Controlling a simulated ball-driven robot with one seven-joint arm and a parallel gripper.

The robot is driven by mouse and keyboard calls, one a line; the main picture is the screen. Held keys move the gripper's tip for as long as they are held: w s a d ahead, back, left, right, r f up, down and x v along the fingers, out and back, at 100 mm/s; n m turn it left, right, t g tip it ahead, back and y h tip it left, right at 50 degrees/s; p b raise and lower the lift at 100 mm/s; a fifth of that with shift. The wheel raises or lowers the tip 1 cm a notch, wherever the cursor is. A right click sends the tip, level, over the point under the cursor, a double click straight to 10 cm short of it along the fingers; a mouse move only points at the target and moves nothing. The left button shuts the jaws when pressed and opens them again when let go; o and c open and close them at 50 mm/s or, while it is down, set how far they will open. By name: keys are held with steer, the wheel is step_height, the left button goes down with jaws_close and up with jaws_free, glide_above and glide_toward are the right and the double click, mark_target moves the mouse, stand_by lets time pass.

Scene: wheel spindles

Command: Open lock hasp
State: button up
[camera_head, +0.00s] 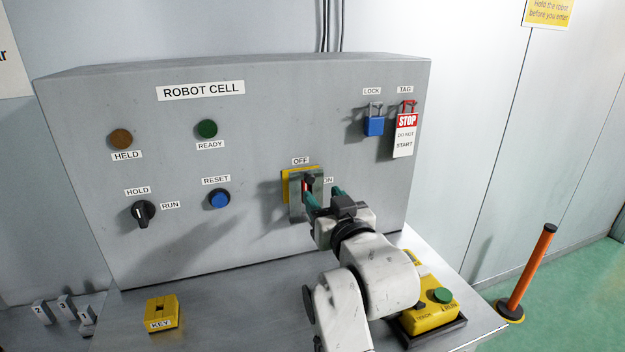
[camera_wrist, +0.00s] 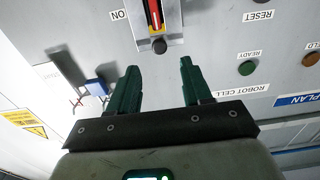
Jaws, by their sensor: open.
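The isolator switch (camera_head: 297,207) is a grey plate on a yellow backing, between the OFF and ON labels on the panel. Its red handle (camera_wrist: 154,14) has a black knob end (camera_wrist: 159,46). A blue padlock (camera_head: 373,126) hangs on a hook under LOCK; it also shows in the wrist view (camera_wrist: 96,87). A red piece (camera_head: 409,106) is under TAG, above the STOP tag (camera_head: 404,135); I cannot tell whether it is the hasp. My gripper (camera_head: 322,196) is open and empty in front of the switch, its green fingers (camera_wrist: 158,66) spread. It partly hides the switch in the head view.
The panel (camera_head: 250,130) carries a HOLD/RUN knob (camera_head: 143,213) and a blue RESET button (camera_head: 219,198). A yellow KEY block (camera_head: 162,312) and a yellow box with a green button (camera_head: 428,306) are on the bench. The bench between them is mostly clear, left of my arm.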

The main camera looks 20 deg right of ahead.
mark_target(311, 180)
steer(key=w+p, duration=0.1)
steer(key=w, duration=0.5)
steer(key=shift+w, duration=0.35)
jaws_close()
stand_by(0.3)
